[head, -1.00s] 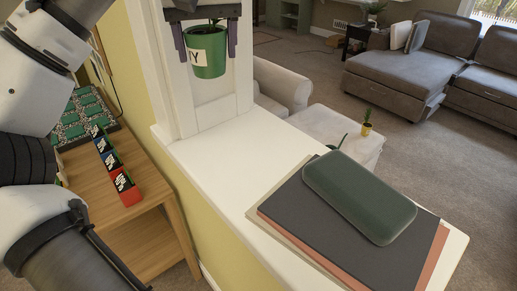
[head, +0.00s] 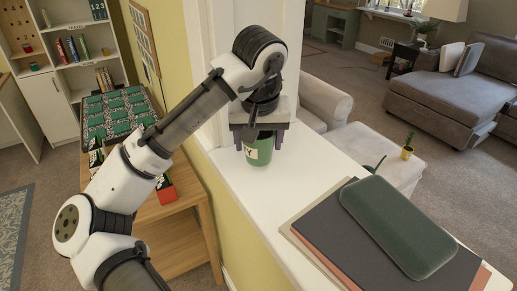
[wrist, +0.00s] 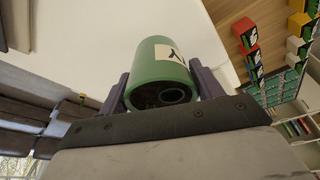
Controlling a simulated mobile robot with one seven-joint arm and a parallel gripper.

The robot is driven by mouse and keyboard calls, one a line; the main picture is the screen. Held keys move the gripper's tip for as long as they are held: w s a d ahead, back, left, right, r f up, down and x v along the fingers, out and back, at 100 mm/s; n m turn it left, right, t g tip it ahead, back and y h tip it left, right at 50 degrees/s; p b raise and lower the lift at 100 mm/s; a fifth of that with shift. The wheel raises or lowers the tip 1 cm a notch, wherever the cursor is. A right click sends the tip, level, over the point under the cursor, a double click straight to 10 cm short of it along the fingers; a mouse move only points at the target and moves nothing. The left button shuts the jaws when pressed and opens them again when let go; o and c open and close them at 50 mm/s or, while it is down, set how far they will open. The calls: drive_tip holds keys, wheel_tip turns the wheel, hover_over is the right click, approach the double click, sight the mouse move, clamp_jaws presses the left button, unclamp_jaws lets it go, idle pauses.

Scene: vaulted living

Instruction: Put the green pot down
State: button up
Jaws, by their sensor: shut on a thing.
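The green pot (head: 259,153) has a pale label with dark lettering. It is upright at the far end of the white ledge (head: 290,185), beside the white post. My gripper (head: 258,146) comes from above and is shut on the pot, one finger on each side. I cannot tell whether the pot's base touches the ledge. In the wrist view the pot (wrist: 162,58) sits between the two purple-grey fingers of my gripper (wrist: 163,82), its open, dark top facing the camera.
A dark green case (head: 398,225) lies on stacked flat books (head: 325,232) on the near part of the ledge. Bare ledge lies between books and pot. A wooden table (head: 180,238) with small boxes stands lower left. A small potted cactus (head: 407,152) stands beyond the ledge.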

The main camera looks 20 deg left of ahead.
sight(258, 151)
drive_tip(key=shift+f, duration=1.45)
drive_tip(key=shift+f, duration=0.1)
drive_tip(key=o, duration=1.2)
drive_tip(key=shift+f, duration=0.1)
drive_tip(key=shift+o, duration=0.2)
